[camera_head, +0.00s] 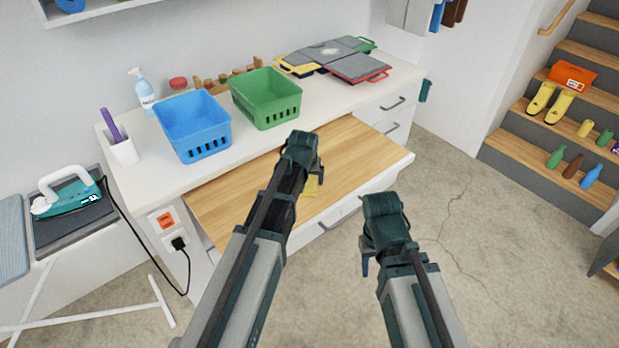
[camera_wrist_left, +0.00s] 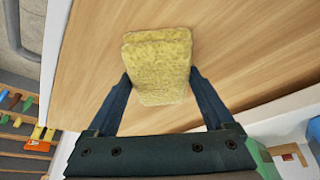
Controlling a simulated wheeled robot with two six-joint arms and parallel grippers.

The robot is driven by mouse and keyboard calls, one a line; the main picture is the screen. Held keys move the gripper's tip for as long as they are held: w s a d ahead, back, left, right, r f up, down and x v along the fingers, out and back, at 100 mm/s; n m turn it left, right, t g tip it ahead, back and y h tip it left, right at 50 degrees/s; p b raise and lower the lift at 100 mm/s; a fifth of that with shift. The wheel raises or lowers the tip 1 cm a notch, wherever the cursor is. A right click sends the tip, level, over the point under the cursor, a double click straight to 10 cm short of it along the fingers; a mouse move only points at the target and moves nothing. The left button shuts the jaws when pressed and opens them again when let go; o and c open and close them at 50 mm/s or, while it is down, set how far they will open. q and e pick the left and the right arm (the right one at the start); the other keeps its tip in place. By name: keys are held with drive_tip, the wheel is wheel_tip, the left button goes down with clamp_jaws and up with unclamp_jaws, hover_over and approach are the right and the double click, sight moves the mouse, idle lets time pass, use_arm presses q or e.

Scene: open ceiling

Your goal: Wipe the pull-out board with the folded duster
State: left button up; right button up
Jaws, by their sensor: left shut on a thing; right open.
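The pull-out board (camera_head: 235,205) is a light wood panel extended from the white counter, and it fills much of the left wrist view (camera_wrist_left: 255,45). The folded duster (camera_wrist_left: 158,65) is yellow and fluffy. My left gripper (camera_wrist_left: 160,88) is shut on the duster, with a finger on each side of it, over the board. Whether the duster touches the board is hard to tell. In the head view my left gripper (camera_head: 305,165) hides most of the duster (camera_head: 312,186). My right gripper (camera_head: 368,262) is open and empty, in front of the board's front edge.
A blue basket (camera_head: 192,125) and a green basket (camera_head: 266,97) stand on the counter (camera_head: 165,173) behind the board. An iron (camera_head: 70,195) with a black cord is at the left. The board's left part looks clear.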

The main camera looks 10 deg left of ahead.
use_arm(q)
drive_tip(key=shift+s+a+f, duration=0.1)
drive_tip(key=shift+s+a, duration=0.35)
drive_tip(key=shift+s, duration=0.2)
drive_tip(key=shift+s+a+f, duration=0.1)
drive_tip(key=shift+s+a, duration=0.3)
drive_tip(key=shift+s, duration=0.2)
drive_tip(key=shift+a, duration=0.1)
drive_tip(key=shift+w+a+r, duration=0.15)
drive_tip(key=shift+w+a, duration=0.65)
drive_tip(key=shift+a, duration=0.2)
drive_tip(key=shift+w+d+r, duration=0.1)
drive_tip(key=shift+w+d, duration=1.05)
drive_tip(key=shift+w, duration=0.3)
drive_tip(key=shift+w+d, duration=0.1)
